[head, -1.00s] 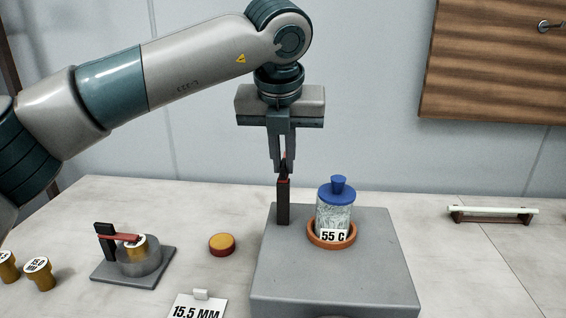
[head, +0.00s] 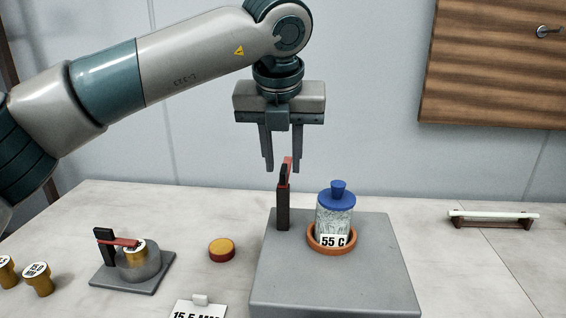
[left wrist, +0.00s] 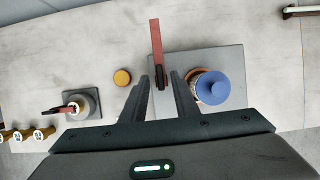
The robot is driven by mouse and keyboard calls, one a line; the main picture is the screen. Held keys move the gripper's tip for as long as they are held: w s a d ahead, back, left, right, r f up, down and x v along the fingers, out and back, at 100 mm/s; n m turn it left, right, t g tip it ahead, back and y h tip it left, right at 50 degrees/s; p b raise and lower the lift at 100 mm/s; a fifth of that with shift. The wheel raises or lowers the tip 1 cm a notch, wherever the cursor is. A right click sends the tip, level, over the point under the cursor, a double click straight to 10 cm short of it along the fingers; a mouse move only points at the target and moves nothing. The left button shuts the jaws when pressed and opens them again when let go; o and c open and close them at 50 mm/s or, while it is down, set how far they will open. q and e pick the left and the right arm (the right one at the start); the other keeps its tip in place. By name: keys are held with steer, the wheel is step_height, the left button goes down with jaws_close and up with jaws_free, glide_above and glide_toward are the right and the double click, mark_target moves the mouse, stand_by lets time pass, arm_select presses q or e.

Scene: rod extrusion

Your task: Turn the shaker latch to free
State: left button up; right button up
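The shaker (head: 330,290) is a grey block holding a blue-capped jar (head: 337,216) marked 55 C, upright in an orange ring (head: 331,247). A dark post (head: 283,210) at its back left carries the red latch arm (head: 288,165). In the left wrist view, the red latch arm (left wrist: 156,42) points away from the jar (left wrist: 212,88), past the shaker's far edge, and does not lie over the jar. My left gripper (head: 282,167) is open and empty just above the post, with fingertips apart on either side of the latch. My right gripper is not in view.
A second grey base (head: 133,277) at left has a red arm (head: 118,241) lying over a gold-capped piece in a grey cylinder. A red-yellow puck (head: 221,250), gold-capped pieces (head: 38,279) and a label card (head: 198,309) stand nearby. A white rod (head: 492,213) lies on a rack at right.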

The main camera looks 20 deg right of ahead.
arm_select(q)
steer(key=v, duration=1.5)
steer(key=shift+s+r, duration=0.2)
steer(key=shift+r, duration=0.15)
